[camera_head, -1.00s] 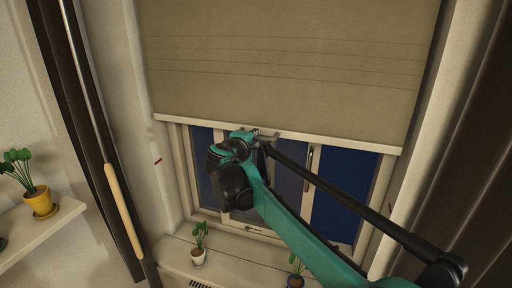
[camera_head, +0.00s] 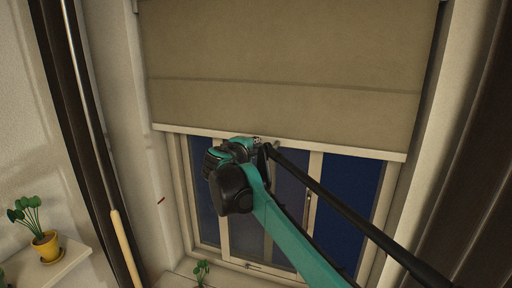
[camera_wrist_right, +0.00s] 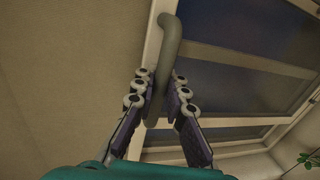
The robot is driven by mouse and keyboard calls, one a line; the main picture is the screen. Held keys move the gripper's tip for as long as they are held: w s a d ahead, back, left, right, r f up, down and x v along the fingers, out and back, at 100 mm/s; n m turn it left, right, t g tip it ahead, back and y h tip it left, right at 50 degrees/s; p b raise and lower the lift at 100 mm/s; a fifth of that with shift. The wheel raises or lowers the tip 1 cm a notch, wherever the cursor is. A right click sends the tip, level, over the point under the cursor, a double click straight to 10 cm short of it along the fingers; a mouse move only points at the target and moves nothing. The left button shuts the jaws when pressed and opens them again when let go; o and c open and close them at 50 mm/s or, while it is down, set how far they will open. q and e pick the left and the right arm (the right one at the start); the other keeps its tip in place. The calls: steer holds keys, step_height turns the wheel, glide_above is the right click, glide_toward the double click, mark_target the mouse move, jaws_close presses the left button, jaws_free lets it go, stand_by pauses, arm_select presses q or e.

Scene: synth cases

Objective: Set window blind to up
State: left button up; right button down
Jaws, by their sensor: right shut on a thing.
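The beige window blind (camera_head: 280,60) covers the upper part of the window in the head view. Its pale bottom bar (camera_head: 340,149) hangs across the window, with glass showing below it. My right gripper (camera_head: 260,145) is at the middle of this bar, partly hidden by its own wrist. In the right wrist view, the right gripper (camera_wrist_right: 160,82) has its two fingers on either side of a grey curved handle (camera_wrist_right: 170,38) and is shut on it. The blind's fabric also fills the left of that view (camera_wrist_right: 70,70). My left gripper is not in view.
The window (camera_head: 240,235) has pale frames and dark blue panes. Dark curtains hang at left (camera_head: 75,130) and right (camera_head: 475,170). A yellow potted plant (camera_head: 46,246) stands on a shelf at left. A small plant (camera_head: 201,270) shows at the bottom edge, by the sill.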

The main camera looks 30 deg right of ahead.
steer(key=c, duration=1.5)
jaws_free()
steer(key=shift+c, duration=0.2)
steer(key=v, duration=1.2)
steer(key=shift+s, duration=0.1)
steer(key=s+a+f+m+g+y+b, duration=0.1)
steer(key=s+f+y+b, duration=0.3)
steer(key=f, duration=0.7)
steer(key=s+f+m+h+b, duration=0.1)
steer(key=s+f+m+b, duration=0.15)
steer(key=f+b, duration=0.6)
steer(key=s+a+f+g+y+b, duration=0.1)
steer(key=s+f+y+b, duration=0.15)
steer(key=f, duration=1.15)
steer(key=s+a+f+m+y+b, duration=0.1)
steer(key=s+a+f+y+b, duration=0.1)
steer(key=f, duration=0.9)
steer(key=s+a+f+m+y+b, duration=0.2)
steer(key=s+a+f+b, duration=0.3)
steer(key=f+b, duration=0.3)
steer(key=s+a+f+m+y+b, duration=0.1)
steer(key=s+f+b, duration=0.4)
steer(key=f, duration=0.9)
steer(key=a+y+b, duration=0.1)
steer(key=a, duration=0.1)
steer(key=shift+a+m+g, duration=0.35)
steer(key=shift+g, duration=0.05)
